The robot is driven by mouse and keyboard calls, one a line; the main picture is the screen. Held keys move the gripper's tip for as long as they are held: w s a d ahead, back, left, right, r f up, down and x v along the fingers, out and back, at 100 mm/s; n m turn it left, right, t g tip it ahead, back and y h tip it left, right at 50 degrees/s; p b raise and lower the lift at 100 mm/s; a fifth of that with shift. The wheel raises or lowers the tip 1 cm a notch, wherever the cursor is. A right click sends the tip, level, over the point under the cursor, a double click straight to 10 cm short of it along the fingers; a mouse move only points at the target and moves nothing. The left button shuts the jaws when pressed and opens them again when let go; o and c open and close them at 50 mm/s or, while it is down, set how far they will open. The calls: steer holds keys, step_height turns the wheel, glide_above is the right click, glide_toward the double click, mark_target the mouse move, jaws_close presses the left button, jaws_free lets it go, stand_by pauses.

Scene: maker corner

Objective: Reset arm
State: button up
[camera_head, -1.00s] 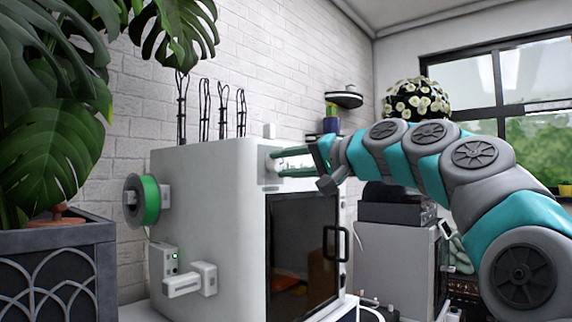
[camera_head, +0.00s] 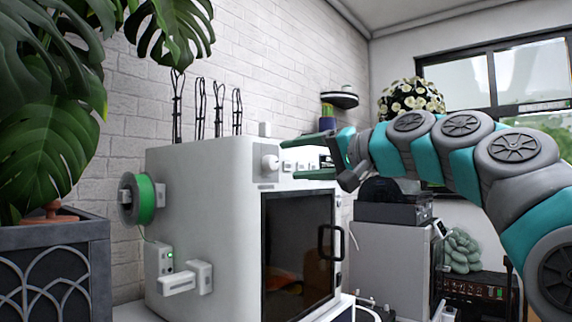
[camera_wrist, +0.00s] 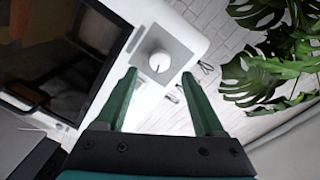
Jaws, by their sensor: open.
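My gripper (camera_head: 308,157) is open and empty in front of the upper front of a white 3D printer (camera_head: 200,190). Its two green fingers also show in the wrist view (camera_wrist: 164,88), spread apart. The printer's round white knob (camera_head: 270,163) sits on a grey panel, and in the wrist view the knob (camera_wrist: 159,61) appears beyond the fingertips, between their lines, with a visible gap. My teal and grey arm reaches in from the right.
The printer's dark glass door (camera_head: 298,250) looks shut, with a black handle (camera_head: 326,243). A green spool (camera_head: 145,200) hangs on its left side. A large plant (camera_head: 55,150) in a grey planter (camera_head: 60,270) stands at left. A grey machine (camera_head: 395,265) stands at right behind my arm.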

steer(key=v, duration=0.3)
steer(key=shift+s+d, duration=0.1)
steer(key=shift+d, duration=0.05)
steer(key=s+a+f+n+g+h, duration=0.15)
steer(key=s+f, duration=0.25)
steer(key=f, duration=0.7)
steer(key=s+a+f+g+h, duration=0.1)
steer(key=s+f+g+h, duration=0.25)
steer(key=f, duration=0.65)
steer(key=s+a+f+g+h, duration=0.15)
steer(key=s+f, duration=0.25)
steer(key=f, duration=0.7)
steer(key=s+d+f+g+h, duration=0.3)
steer(key=s+d+f, duration=0.4)
steer(key=s+f, duration=0.5)
steer(key=s+d+f+g+h, duration=0.3)
steer(key=s+d+f, duration=0.4)
steer(key=s+f, duration=0.5)
steer(key=shift+s+d+f+h, duration=0.35)
steer(key=shift+f+h, duration=0.2)
steer(key=shift+f, duration=0.2)
